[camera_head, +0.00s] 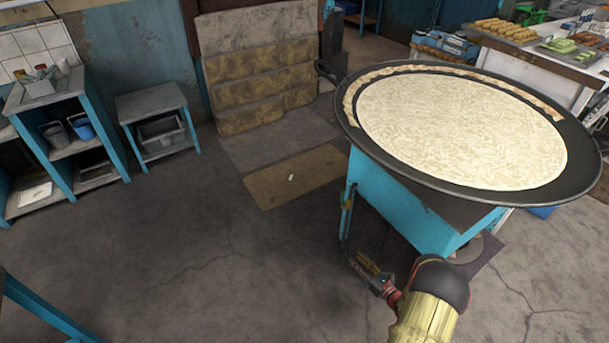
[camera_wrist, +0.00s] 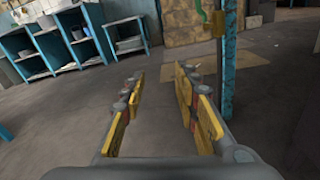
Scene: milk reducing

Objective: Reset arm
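My gripper (camera_head: 372,268) hangs low at the lower right of the head view, beside the blue stand under the big pan. In the wrist view my gripper (camera_wrist: 158,105) shows its two yellow-padded fingers well apart, with only grey floor between them. It is open and holds nothing. A wide dark pan (camera_head: 583,165) full of creamy white milk (camera_head: 460,128) sits on the blue stand (camera_head: 400,208), to the right of and above my gripper.
A blue stand leg (camera_wrist: 229,70) rises close to the right finger in the wrist view. Blue shelves (camera_head: 60,145) and a small blue table (camera_head: 155,115) stand at the left. A counter with food trays (camera_head: 570,55) is at the back right. The floor at centre left is clear.

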